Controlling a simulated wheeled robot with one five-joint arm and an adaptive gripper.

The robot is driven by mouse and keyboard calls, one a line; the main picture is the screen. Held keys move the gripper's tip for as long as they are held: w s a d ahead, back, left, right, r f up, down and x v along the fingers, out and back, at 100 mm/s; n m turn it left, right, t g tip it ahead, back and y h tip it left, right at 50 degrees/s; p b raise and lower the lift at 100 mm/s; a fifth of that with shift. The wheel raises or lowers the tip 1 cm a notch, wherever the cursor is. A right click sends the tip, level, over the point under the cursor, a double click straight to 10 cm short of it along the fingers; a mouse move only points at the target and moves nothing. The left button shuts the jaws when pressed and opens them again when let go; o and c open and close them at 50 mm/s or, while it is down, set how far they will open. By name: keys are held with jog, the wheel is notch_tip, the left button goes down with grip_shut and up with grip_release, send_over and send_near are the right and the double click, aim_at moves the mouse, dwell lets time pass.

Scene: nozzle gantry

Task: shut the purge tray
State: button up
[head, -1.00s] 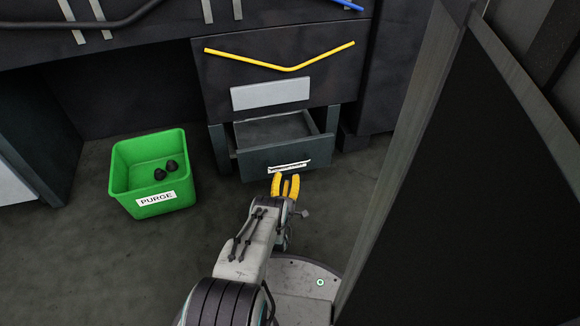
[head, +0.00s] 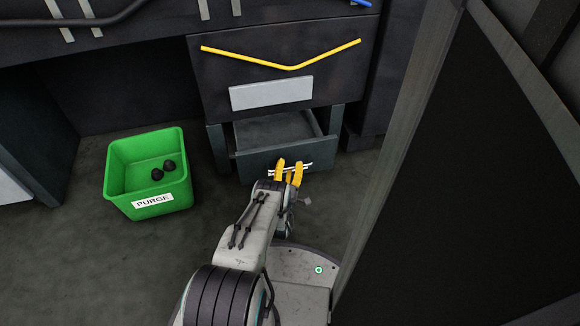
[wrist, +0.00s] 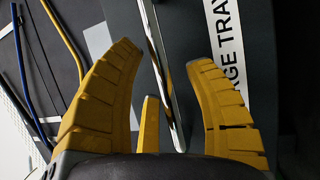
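The purge tray (head: 254,160) is a dark grey drawer low in the cabinet. It is pulled out, and the visible part of its inside looks empty. In the wrist view its front (wrist: 280,100) carries a white label ending in "GE TRAY" (wrist: 228,50). A thin silver handle bar (wrist: 166,90) runs along the front beside the label. My gripper (head: 290,164) is at the tray front and hides part of the handle and label. Its yellow fingers (wrist: 168,56) are spread, with the bar between them and gaps on both sides.
A green bin marked PURGE (head: 120,190) with two dark lumps stands on the floor to the left. A dark panel with a grey frame (head: 410,150) rises close on the right. A yellow bent bar (head: 290,67) crosses the cabinet above. Floor between bin and arm is clear.

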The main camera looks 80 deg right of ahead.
grip_shut()
dwell(0.3)
